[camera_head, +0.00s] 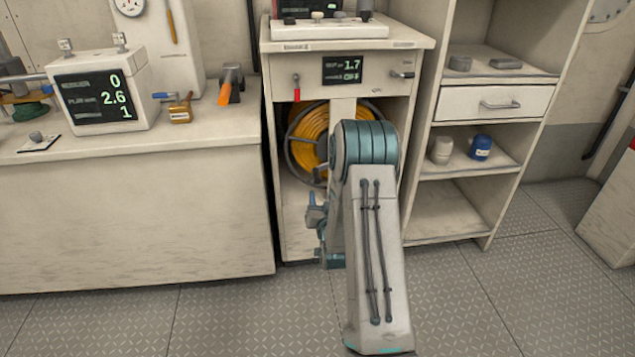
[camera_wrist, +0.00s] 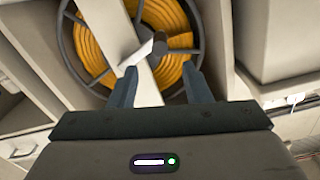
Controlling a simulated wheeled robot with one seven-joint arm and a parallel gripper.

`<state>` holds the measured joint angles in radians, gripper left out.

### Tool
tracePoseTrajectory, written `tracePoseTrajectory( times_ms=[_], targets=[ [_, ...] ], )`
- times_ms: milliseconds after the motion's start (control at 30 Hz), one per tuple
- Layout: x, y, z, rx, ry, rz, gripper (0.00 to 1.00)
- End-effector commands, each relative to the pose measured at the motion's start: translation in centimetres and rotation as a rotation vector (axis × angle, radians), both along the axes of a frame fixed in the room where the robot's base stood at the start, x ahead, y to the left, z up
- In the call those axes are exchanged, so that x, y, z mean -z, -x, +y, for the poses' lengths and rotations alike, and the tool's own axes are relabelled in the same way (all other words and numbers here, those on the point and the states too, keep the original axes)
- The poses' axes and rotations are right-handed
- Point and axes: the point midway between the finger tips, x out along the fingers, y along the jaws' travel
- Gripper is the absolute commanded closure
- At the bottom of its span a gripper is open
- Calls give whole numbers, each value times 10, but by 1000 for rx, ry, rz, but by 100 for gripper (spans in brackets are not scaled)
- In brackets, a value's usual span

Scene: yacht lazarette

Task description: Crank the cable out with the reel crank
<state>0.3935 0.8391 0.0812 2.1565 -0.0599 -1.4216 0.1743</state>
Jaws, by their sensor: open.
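The cable reel, a grey ring wound with yellow cable (camera_head: 310,128), sits in the cabinet's front opening, partly hidden by my arm. In the wrist view the yellow cable (camera_wrist: 88,42) shows behind a pale upright bar, within the reel's dark rim (camera_wrist: 66,42). At the reel's middle is the crank, a short pale arm (camera_wrist: 137,54) with a dark piece (camera_wrist: 180,40) at its upper right. My gripper (camera_wrist: 159,70) is open, its two dark fingers pointing toward the reel, with the crank just beyond the fingertips. Nothing is between the fingers that I can see; contact cannot be told.
Above the reel are a display (camera_head: 343,70) reading 1.7, a red-handled lever (camera_head: 296,88) and a dark handle (camera_head: 402,74). A workbench (camera_head: 130,215) stands left with a display box (camera_head: 105,95). Open shelves (camera_head: 450,205) stand right. The plated floor (camera_head: 480,310) in front is clear.

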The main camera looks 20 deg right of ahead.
Motion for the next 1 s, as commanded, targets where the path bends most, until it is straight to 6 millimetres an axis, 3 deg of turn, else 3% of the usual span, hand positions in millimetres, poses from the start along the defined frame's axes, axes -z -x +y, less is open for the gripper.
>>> tracePoseTrajectory(
  times_ms=[300, 500, 700, 1000],
  targets=[
    [2, -59, -17, 0, 1, -2, 56],
    [2, -85, -25, 1, 0, 1, 56],
    [1, -97, -28, 1, 0, 1, 56],
    [0, -99, -28, 1, -1, 2, 56]
  ],
)
